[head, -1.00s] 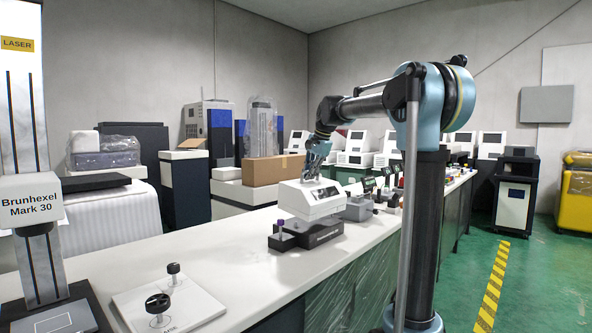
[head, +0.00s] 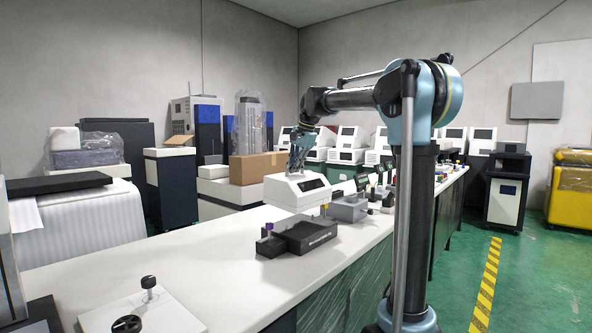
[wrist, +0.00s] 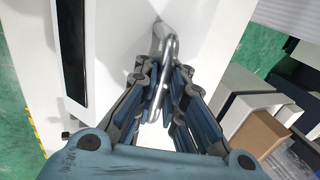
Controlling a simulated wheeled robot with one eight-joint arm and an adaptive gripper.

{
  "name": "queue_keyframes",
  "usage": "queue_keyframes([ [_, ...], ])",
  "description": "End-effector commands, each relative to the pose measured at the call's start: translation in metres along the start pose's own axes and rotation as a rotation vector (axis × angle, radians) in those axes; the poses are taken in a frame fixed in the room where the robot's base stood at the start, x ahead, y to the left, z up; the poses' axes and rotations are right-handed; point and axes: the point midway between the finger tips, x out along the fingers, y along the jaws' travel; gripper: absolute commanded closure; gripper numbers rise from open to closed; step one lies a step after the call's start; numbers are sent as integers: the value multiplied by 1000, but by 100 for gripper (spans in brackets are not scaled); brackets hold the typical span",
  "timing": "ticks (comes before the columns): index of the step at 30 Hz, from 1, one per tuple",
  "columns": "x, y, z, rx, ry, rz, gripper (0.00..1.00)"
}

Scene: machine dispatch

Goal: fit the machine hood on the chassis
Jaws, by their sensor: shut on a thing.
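The machine hood (head: 298,193), a white box with a dark strip on its front, hangs from my gripper (head: 297,165) above the bench. In the wrist view my gripper (wrist: 163,95) is shut on the hood's metal handle (wrist: 172,55), and the hood's white surface (wrist: 112,55) with a dark panel lies beyond. The chassis (head: 308,238), a black open tray with lettering on its front, sits on the white bench. The hood appears above and behind the chassis and apart from it. The hood's underside is hidden.
A small black block with a purple-topped part (head: 268,240) stands left of the chassis. A grey vise-like block (head: 348,208) stands to its right. A white plate with black knobs (head: 145,312) lies at the near left. The bench (head: 205,260) between is clear. A cardboard box (head: 258,167) stands behind.

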Motion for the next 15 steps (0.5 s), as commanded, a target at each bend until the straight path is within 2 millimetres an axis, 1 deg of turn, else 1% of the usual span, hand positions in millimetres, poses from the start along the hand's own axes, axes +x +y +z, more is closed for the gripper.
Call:
queue_keyframes([
  [4,0,-1,0,-1,1,81,100],
  [15,25,12,-3,4,2,78,100],
])
